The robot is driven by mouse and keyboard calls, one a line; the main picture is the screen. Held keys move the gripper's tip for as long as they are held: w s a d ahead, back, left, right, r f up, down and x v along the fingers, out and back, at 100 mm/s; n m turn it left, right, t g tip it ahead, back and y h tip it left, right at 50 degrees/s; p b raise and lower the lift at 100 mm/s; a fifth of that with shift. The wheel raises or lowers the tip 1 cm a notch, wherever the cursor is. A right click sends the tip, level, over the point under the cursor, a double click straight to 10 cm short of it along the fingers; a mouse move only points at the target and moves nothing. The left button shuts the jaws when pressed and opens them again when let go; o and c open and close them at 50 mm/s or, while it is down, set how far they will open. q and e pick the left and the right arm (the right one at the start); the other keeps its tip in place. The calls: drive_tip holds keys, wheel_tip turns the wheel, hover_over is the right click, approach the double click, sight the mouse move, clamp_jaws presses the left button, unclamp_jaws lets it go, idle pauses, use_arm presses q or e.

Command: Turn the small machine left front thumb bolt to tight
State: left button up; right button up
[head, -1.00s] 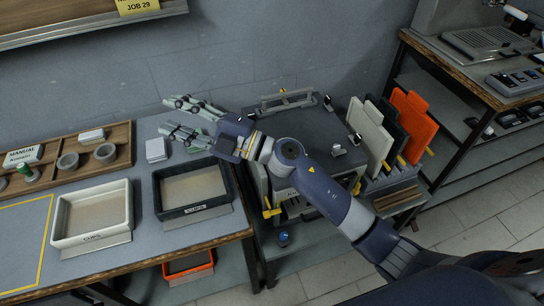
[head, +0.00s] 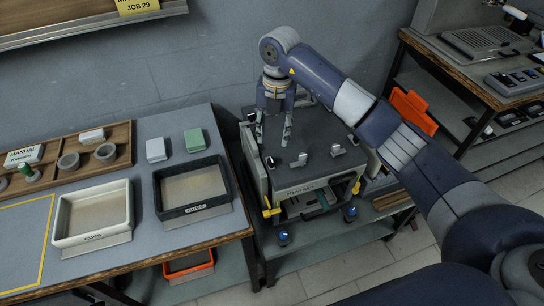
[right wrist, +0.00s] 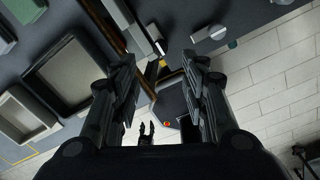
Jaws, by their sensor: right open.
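The small machine (head: 318,139) is a dark-topped box on a low bench. Its left front thumb bolt (head: 270,161) is a small dark and pale piece at the top's left front corner. My right gripper (head: 272,140) points down just above and behind that bolt, its two fingers apart and empty. I cannot tell whether a fingertip touches the machine top. In the right wrist view the open fingers (right wrist: 163,82) frame the machine's edge and a small pale piece (right wrist: 160,46).
Two silver knobs (head: 300,159) (head: 337,150) and a right front bolt (head: 354,140) stand on the machine top. Yellow levers (head: 271,211) stick out in front. The left table holds a black tray (head: 192,210) and white tray (head: 91,240). An orange panel (head: 413,110) stands right.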

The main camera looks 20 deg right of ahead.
sight(272, 160)
drive_tip(key=f+p, duration=0.2)
drive_tip(key=f, duration=0.7)
drive_tip(key=shift+a+f, duration=0.1)
drive_tip(key=shift+a, duration=0.1)
drive_tip(key=shift+w+f, duration=0.1)
drive_tip(key=shift+f, duration=0.7)
clamp_jaws()
